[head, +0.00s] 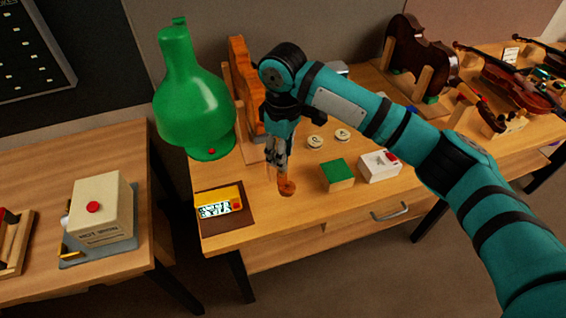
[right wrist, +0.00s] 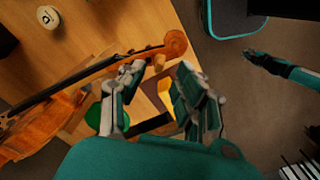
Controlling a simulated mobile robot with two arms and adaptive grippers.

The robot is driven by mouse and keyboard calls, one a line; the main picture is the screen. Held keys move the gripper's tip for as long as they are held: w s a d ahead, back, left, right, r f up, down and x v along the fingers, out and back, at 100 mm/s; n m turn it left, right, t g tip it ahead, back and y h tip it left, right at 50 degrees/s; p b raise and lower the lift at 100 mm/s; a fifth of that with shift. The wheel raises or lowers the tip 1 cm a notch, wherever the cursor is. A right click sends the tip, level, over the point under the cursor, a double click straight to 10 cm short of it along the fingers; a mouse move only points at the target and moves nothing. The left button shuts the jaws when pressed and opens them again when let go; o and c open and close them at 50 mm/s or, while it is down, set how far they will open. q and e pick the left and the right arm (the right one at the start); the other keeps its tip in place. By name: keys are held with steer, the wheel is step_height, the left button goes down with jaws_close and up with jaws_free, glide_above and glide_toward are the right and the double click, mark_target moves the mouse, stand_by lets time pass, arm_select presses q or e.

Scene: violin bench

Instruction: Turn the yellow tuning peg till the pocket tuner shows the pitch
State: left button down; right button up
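In the head view, the orange-brown violin (head: 240,80) stands at the back of the bench, partly behind my arm. Its scroll (head: 287,187) shows below my right gripper (head: 277,165). In the right wrist view, the neck runs up right to the scroll (right wrist: 175,44). My right gripper (right wrist: 158,78) is open, its fingers apart beside the pegbox. A tan peg-like piece (right wrist: 158,63) shows between the fingertips; I cannot tell its contact. No clearly yellow peg shows. The pocket tuner (head: 218,208) has a yellow case and lit display, its digits unreadable. My left gripper (right wrist: 257,62) is far off and small.
A green lamp (head: 190,100) stands left of the violin. A green-topped block (head: 337,175), a white box (head: 379,166) with a red button and two round discs (head: 316,142) lie to the right. A hot-iron box (head: 100,210) sits on the left table.

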step_height(320, 180, up, 7)
stand_by(0.3)
stand_by(1.7)
